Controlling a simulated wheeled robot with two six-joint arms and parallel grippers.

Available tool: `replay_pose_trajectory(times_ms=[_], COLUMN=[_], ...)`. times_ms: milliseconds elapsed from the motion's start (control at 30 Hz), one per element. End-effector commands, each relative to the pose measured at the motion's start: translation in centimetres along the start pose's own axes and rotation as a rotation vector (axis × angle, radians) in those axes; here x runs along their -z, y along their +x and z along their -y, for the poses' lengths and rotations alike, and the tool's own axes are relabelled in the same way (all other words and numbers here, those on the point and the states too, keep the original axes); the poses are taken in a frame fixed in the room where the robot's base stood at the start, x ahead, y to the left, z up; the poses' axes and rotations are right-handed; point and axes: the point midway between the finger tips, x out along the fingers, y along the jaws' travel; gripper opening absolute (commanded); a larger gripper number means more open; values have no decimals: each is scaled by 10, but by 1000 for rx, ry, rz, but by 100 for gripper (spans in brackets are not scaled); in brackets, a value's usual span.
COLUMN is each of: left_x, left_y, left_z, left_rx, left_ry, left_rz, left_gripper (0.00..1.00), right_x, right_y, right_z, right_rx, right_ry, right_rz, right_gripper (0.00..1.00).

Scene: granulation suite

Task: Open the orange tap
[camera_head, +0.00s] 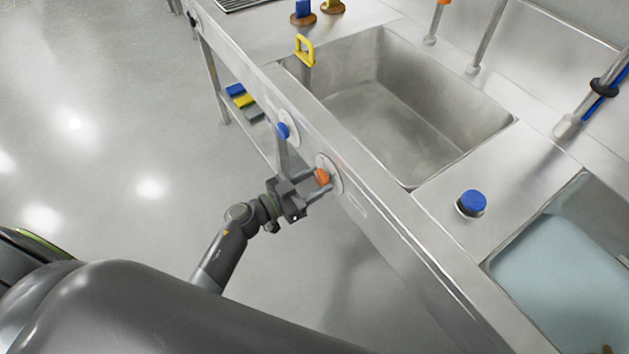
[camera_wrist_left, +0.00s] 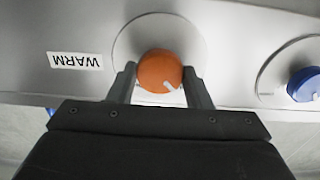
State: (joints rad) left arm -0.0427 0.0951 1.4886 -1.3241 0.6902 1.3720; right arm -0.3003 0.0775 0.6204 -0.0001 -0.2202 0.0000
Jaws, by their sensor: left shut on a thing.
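The orange tap (camera_head: 321,177) is a round knob on a pale disc on the front panel of the steel sink unit. In the left wrist view the orange tap (camera_wrist_left: 160,72) sits between the two fingers of my left gripper (camera_wrist_left: 162,82), with a light mark at its lower right. My left gripper (camera_head: 318,180) is shut on the knob from the front. A "WARM" label (camera_wrist_left: 75,61) is beside the disc and reads upside down in the wrist view. My right gripper is not in view.
A blue knob (camera_head: 283,131) is on the same panel, close to my left gripper; it also shows in the left wrist view (camera_wrist_left: 304,84). Above are an empty basin (camera_head: 375,110), a basin of bluish liquid (camera_head: 565,270) and a blue-capped item (camera_head: 471,203). The floor to the left is clear.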

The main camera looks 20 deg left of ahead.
Motion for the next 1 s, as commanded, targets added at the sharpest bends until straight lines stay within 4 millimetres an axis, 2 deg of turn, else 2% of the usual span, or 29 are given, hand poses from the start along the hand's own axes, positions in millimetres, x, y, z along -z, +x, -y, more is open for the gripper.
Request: replay_pose_trajectory(times_ms=[367, 1000], left_x=[2, 0], left_y=[0, 0], left_z=[0, 0], left_rx=[1, 0], left_ry=[147, 740], left_rz=[0, 0], left_gripper=[22, 22], right_x=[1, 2], right_y=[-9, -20], right_z=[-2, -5], right_rx=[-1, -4], right_ry=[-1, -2], right_rz=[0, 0], right_gripper=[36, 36])
